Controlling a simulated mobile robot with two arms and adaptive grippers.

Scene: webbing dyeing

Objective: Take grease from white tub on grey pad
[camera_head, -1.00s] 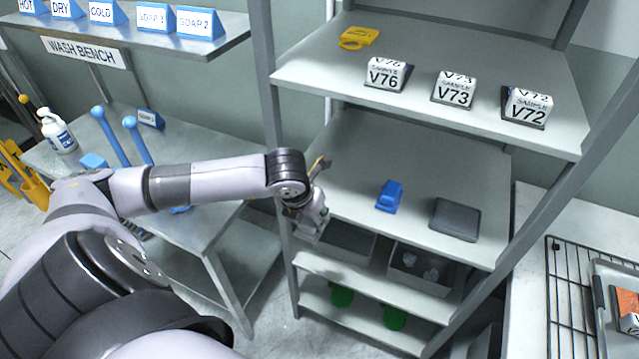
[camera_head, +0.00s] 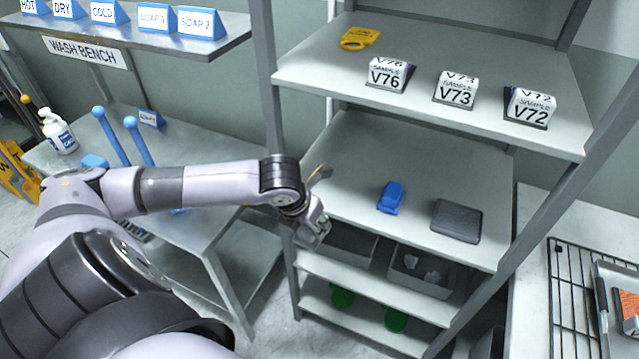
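A dark grey pad (camera_head: 456,221) lies on the middle shelf of the rack, right of a small blue object (camera_head: 390,197). Nothing stands on the pad, and I see no white tub on this shelf. My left gripper (camera_head: 318,222) is at the left front edge of the middle shelf, left of the blue object and apart from it. A thin tan piece (camera_head: 320,176) sticks up by my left wrist; I cannot tell what it is. Whether the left fingers are open or shut is unclear. My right gripper is out of view.
The upper shelf (camera_head: 430,105) holds a yellow tag (camera_head: 359,38) and sample blocks V76 (camera_head: 389,76), V73 (camera_head: 456,90) and V72 (camera_head: 529,107). Grey bins (camera_head: 418,272) sit below. The wash bench with a white pump bottle (camera_head: 57,133) is left; a wire rack (camera_head: 570,300) is right.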

